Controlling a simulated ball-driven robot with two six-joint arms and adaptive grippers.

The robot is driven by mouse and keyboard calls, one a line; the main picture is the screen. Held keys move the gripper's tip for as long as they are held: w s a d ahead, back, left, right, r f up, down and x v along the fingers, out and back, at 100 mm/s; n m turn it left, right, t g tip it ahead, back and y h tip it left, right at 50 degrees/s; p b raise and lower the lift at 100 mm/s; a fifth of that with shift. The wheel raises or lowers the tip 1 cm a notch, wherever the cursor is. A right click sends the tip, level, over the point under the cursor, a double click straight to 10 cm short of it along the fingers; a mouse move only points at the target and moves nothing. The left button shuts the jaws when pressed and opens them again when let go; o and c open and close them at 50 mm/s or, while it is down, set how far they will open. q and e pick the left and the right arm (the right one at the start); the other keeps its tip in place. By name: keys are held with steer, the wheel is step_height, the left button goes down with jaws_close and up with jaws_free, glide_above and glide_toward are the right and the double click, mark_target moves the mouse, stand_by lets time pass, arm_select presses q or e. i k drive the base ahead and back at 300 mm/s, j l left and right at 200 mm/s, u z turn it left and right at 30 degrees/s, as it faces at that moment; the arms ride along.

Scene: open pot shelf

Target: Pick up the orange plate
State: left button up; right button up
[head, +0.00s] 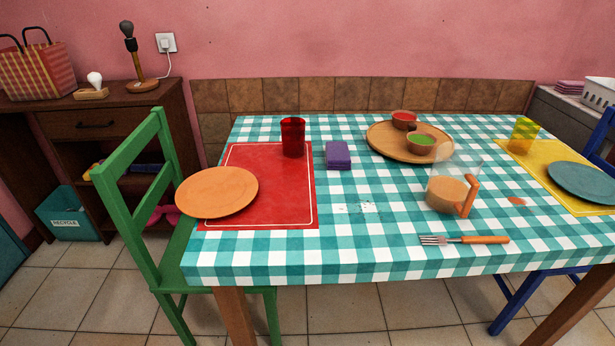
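The orange plate (217,192) lies at the left end of the table, partly on the red placemat (283,200). Its left side reaches out past the table's left edge, near the green chair. Nothing covers it. Neither of my grippers shows in the head view.
A red glass (293,137) and a purple sponge (338,155) stand behind and right of the plate. A green chair (150,200) is close on the left. Farther right are a wooden tray (378,140) with bowls, a clear jug (447,190), a fork (463,240) and a blue plate (583,182).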

mark_target(219, 191)
steer(key=i+j+z, duration=0.15)
steer(key=j+z, duration=0.25)
steer(key=j, duration=0.2)
steer(key=j+z, duration=0.4)
steer(key=j, duration=0.15)
steer(key=j+z, duration=0.35)
steer(key=j, duration=0.3)
steer(key=k+j+z, duration=0.1)
steer(key=j+z, duration=0.3)
steer(key=j, duration=0.15)
